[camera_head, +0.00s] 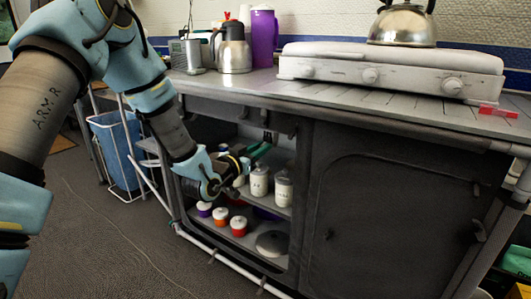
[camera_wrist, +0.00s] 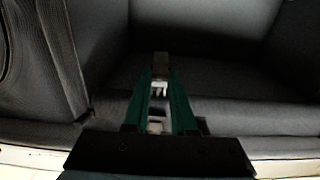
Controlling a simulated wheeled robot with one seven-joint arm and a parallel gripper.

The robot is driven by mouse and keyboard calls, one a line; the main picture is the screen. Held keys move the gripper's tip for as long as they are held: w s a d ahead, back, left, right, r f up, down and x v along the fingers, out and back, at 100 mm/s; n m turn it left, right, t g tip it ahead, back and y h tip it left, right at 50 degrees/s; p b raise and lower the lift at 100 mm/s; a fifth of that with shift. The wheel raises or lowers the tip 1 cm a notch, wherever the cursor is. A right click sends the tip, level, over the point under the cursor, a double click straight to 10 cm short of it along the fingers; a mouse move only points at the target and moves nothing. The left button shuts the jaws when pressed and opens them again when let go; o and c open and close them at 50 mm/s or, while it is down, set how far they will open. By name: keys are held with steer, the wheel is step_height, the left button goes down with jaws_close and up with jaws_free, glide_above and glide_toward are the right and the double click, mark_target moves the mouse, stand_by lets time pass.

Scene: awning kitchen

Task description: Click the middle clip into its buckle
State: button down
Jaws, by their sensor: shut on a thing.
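My gripper reaches up under the top edge of the grey fabric cupboard's open front. Its green fingers (camera_head: 260,150) show in the head view. In the wrist view the fingers (camera_wrist: 160,77) close in on the middle clip (camera_wrist: 159,88), a small piece with pale prongs on a grey-brown strap. My gripper is shut on this clip. A small pale piece, seemingly the buckle (camera_wrist: 155,127), shows lower down between the fingers, apart from the prongs. The wrist view is dark, and fine detail of the buckle is hidden. In the head view the clip is too small to make out clearly.
White jars (camera_head: 283,188) stand on the shelf just below my gripper, with small lidded pots (camera_head: 238,226) lower down. The worktop (camera_head: 300,100) overhangs the opening. A closed dark panel (camera_head: 385,210) is to the right. A blue bin (camera_head: 117,150) stands left.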

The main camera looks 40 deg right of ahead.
steer(key=r, duration=0.1)
steer(key=a+r, duration=0.1)
steer(key=a+r+p, duration=0.1)
steer(key=shift+s+a+r, duration=0.1)
steer(key=shift+s+r, duration=0.2)
steer(key=shift+r, duration=0.1)
steer(key=c, duration=0.7)
jaws_free()
steer(key=v, duration=1.1)
